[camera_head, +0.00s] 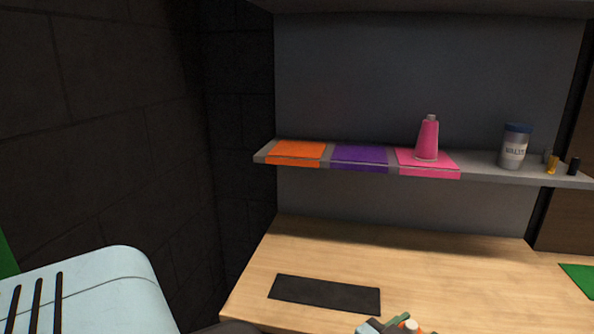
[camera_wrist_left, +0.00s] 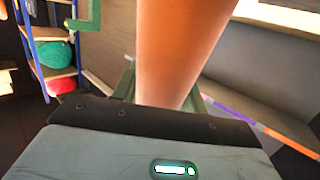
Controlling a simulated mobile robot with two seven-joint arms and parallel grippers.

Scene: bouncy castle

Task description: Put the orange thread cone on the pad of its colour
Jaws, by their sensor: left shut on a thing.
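The orange thread cone (camera_wrist_left: 180,45) fills the upper middle of the left wrist view, between the green fingers of my left gripper (camera_wrist_left: 163,92), which is shut on it. In the head view only the cone's pale tip (camera_head: 411,325) shows at the bottom edge, beside a green finger. The cone is below and in front of the shelf. The orange pad (camera_head: 297,150) lies empty at the shelf's left end. My right gripper is not in view.
The shelf (camera_head: 480,172) also has an empty purple pad (camera_head: 360,155), a pink pad (camera_head: 446,166) with a pink cone (camera_head: 428,139), a labelled jar (camera_head: 514,147) and small spools (camera_head: 553,165). Below, a wooden worktop (camera_head: 430,260) carries a dark mat (camera_head: 325,294).

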